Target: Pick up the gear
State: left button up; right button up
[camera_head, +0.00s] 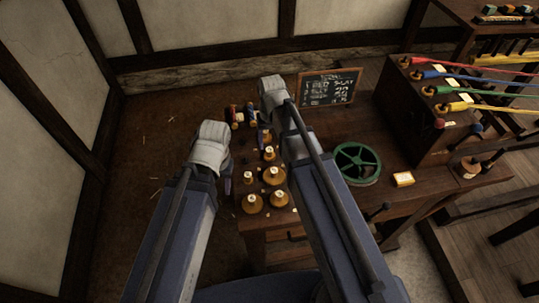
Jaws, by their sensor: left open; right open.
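My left gripper (227,184) is open and empty, pointing down at the left of the bench. My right gripper (264,138) is open, pointing down near the back of the bench, partly hidden by its own arm. Both grippers are apart from the wheel, to its left.
Several brass-coloured pieces with pale tops (253,203) stand on the bench between my arms. A chalkboard (330,88) stands behind. A wooden box (432,112) with coloured ropes stands at the right.

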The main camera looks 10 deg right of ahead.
aim_at(269, 150)
jog(key=f+b, duration=0.2)
jog(key=f, duration=0.1)
jog(key=f+b, duration=0.1)
jog(key=b, duration=0.1)
jog(key=shift+a+f, duration=0.25)
jog(key=shift+f, duration=0.15)
jog(key=shift+r, duration=0.1)
grip_shut()
